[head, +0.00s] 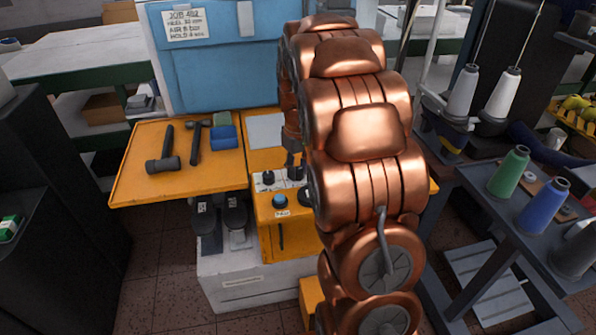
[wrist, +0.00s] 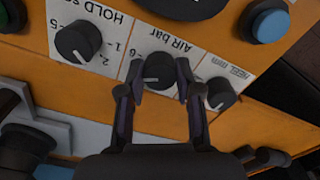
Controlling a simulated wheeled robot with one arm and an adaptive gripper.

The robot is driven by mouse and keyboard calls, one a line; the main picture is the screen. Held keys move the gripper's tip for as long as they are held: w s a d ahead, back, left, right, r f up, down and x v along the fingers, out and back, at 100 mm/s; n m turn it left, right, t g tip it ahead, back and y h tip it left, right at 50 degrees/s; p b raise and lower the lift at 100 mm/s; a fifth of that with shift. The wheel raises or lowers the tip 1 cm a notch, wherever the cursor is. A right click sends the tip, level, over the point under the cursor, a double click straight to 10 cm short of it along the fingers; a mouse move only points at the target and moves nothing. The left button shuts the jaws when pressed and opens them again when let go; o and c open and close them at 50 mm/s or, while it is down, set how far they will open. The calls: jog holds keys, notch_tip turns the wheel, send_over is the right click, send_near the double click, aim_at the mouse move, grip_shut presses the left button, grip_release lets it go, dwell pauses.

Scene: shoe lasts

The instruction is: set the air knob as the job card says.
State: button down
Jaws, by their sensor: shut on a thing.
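The air knob (wrist: 157,70) is black and round, on a white strip with upside-down "AIR bar" lettering. My gripper (wrist: 158,82) has one finger on each side of it and is shut on it. A pale pointer line on the knob points left in the wrist view, toward the side with a 6; its exact setting is hard to tell. In the head view my gripper (head: 293,160) is at the orange control box (head: 270,232), partly hidden by my arm. The job card (head: 187,24) on the blue panel seems to read AIR 6 bar, though the digit is blurred.
The hold knob (wrist: 77,40) and heel knob (wrist: 218,93) flank the air knob closely. A blue button (wrist: 270,22) is at the upper right. Hammers (head: 163,153) lie on the orange table (head: 135,190). Thread cones (head: 509,171) stand at right.

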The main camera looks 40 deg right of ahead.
aim_at(298, 170)
jog(key=m+b, duration=0.1)
jog(key=m, duration=0.4)
jog(key=shift+m, duration=0.3)
dwell(0.4)
jog(key=c, duration=0.8)
grip_release()
notch_tip(298, 170, up, 12)
jog(key=shift+r, duration=0.1)
jog(key=shift+a, duration=0.1)
